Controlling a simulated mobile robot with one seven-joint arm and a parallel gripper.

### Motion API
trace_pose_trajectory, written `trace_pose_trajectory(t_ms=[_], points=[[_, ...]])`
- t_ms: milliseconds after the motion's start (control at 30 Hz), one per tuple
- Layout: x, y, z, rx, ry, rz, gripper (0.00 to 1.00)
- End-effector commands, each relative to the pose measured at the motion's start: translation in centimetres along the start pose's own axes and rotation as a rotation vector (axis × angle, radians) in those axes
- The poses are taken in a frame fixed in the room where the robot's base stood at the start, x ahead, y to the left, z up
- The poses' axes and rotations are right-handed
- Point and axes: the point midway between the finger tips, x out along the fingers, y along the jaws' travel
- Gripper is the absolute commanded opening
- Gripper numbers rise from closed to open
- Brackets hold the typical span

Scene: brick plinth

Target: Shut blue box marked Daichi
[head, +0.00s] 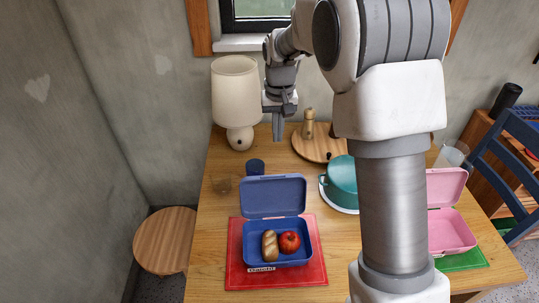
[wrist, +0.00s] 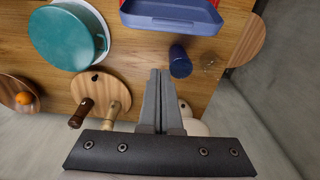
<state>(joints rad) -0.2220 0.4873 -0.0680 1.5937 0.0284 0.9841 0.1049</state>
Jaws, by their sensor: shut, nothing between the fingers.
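The blue box (head: 247,240) stands open on a red mat (head: 310,272) on the table. Its lid (head: 273,196) is tilted up at the back. Bread (head: 269,246) and a red apple (head: 289,242) lie inside. A label (head: 262,269) on its front is too small to read surely. In the wrist view, part of the blue box (wrist: 170,22) shows at the top edge. My gripper (head: 278,138) is shut and empty, above the table behind the raised lid, near the lamp. Its closed fingers (wrist: 160,75) also show in the wrist view.
A blue cup (head: 256,167) stands behind the lid. A lamp (head: 235,100) is at the back left. A teal pot (head: 341,182) and a round board (head: 312,148) with mills are right of my gripper. An open pink box (head: 450,230) stands at the right.

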Motion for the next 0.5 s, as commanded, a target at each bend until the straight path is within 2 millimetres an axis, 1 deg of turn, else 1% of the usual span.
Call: trace_pose_trajectory(t_ms=[167,267,500], points=[[1.4,-0.1,-0.2,-0.001,-0.006,0.002,0.00],[2.9,-0.1,-0.1,0.000,-0.007,0.002,0.00],[8.1,-0.1,-0.1,0.000,-0.009,0.002,0.00]])
